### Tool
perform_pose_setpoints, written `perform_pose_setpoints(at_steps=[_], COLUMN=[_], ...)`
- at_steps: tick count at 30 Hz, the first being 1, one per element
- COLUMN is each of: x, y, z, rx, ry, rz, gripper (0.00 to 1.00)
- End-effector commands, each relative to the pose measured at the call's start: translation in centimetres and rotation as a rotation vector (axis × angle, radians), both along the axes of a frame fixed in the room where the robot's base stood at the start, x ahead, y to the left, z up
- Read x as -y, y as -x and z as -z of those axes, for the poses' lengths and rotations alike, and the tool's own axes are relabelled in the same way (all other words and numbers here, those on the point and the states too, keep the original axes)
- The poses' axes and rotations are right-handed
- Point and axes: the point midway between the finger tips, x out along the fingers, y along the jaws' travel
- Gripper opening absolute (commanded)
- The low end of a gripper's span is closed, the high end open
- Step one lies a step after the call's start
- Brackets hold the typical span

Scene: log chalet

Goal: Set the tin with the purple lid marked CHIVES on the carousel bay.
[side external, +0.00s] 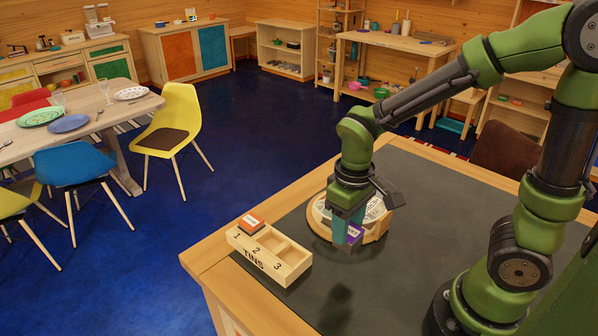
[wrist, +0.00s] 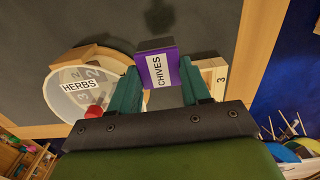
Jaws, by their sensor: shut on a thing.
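My gripper (side external: 349,227) is shut on the tin with the purple lid (side external: 355,234). In the wrist view the tin's lid (wrist: 158,68) reads CHIVES on a white label, and it sits between the two teal fingers of my gripper (wrist: 159,80). The carousel (side external: 318,215) is a round wooden piece with a pale disc on top, partly hidden behind my gripper and the tin. In the wrist view the carousel (wrist: 62,98) shows a HERBS label, numbers and a red knob. The tin appears beside the carousel's near edge; I cannot tell its height or whether they touch.
A wooden rack (side external: 254,262) marked TINS, with places 1, 2 and 3, stands left of my gripper. A tin with an orange-red lid (side external: 251,221) is in place 1; 2 and 3 look empty. The dark mat (side external: 400,260) is clear to the right.

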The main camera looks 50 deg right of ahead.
Motion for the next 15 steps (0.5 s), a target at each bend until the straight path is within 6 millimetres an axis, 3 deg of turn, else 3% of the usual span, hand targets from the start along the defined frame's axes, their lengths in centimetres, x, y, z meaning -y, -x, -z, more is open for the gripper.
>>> perform_pose_setpoints(at_steps=[1, 6, 10, 15], x=[1.2, 5.8, 9.7, 13.2], y=[-2.4, -8.9, -12.4, -14.8], z=[-0.6, -2.3, -3.2, -3.8], rx=[0.001, -0.001, -0.001, 0.000], ry=[0.000, 0.000, 0.001, 0.002], rz=[0.012, 0.017, 0.016, 0.011], gripper=[0.16, 0.16, 0.16, 0.16])
